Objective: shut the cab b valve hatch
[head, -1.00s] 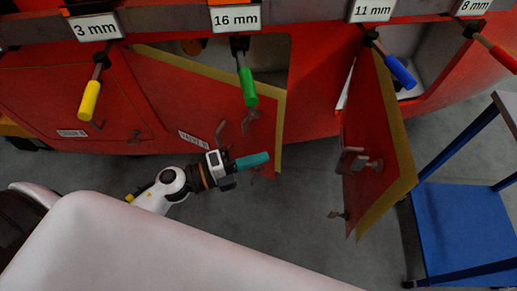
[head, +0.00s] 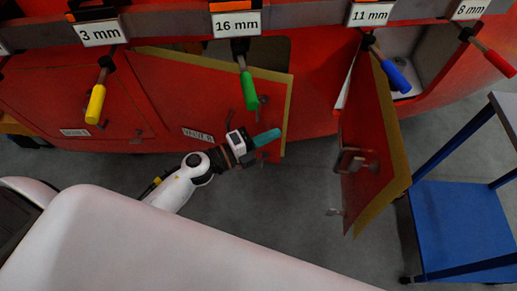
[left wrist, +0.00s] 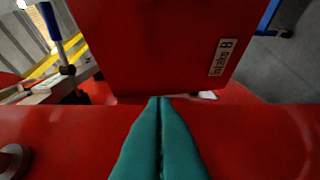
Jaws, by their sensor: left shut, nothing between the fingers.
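The cab B valve hatch (head: 215,108) is a red door with a yellow edge, standing partly open on the red nosecone. Its small label (head: 197,135) starts with "VALVE"; its letter is hard to read. A latch handle (head: 262,102) sits near its free edge. My left gripper (head: 267,137) has teal fingers, shut and empty, over the door's lower free corner; I cannot tell whether they touch it. In the left wrist view the shut fingers (left wrist: 160,135) lie against a near red surface (left wrist: 60,135). My right gripper is not in view.
Another red door (head: 368,145) stands wide open to the right; a red panel labelled B (left wrist: 165,45) shows in the left wrist view. A rail with yellow (head: 96,104), green (head: 249,90), blue (head: 397,75) and red (head: 492,58) handled tools hangs above. A blue cart (head: 460,225) stands right.

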